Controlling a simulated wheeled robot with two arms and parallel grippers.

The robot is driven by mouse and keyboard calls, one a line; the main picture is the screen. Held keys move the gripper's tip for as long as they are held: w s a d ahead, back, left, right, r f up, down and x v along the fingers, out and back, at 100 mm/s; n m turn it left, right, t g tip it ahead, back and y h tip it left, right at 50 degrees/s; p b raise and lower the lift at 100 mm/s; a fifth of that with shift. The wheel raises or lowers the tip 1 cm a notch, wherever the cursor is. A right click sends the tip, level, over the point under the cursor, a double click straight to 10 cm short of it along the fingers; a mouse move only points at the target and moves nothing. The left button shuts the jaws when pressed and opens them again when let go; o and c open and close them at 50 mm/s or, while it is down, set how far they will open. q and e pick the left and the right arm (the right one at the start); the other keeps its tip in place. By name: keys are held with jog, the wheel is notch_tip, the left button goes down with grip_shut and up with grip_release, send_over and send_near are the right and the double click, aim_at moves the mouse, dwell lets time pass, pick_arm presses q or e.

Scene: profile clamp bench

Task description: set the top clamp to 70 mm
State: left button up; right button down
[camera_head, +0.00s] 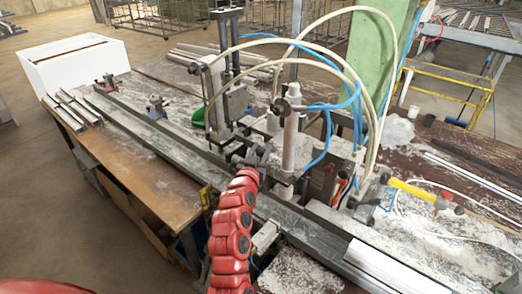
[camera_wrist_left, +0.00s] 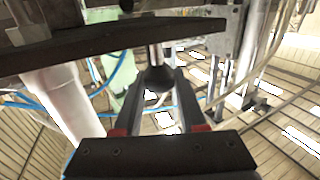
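The clamp machine stands mid-bench in the head view, with a grey head block (camera_head: 218,85) on upright dark posts. My left gripper (camera_head: 250,152) is at the dark lower clamp parts, beneath and right of that block; its fingers are small and partly hidden there. In the left wrist view, the gripper's fingers (camera_wrist_left: 158,84) lie on both sides of a dark round knob (camera_wrist_left: 158,77) on a short rod, with no clear gap. A dark flat bar (camera_wrist_left: 110,42) crosses above it. I cannot read any scale or setting. My right gripper is not in view.
A light upright cylinder (camera_head: 291,135) stands close right of my left gripper. Blue and cream hoses (camera_head: 357,95) loop above it. A long metal rail (camera_head: 165,127) runs along the bench. A yellow-handled tool (camera_head: 413,190) lies at right; a white box (camera_head: 75,62) stands at far left.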

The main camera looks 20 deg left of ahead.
pick_arm(q)
grip_shut()
dwell(0.9)
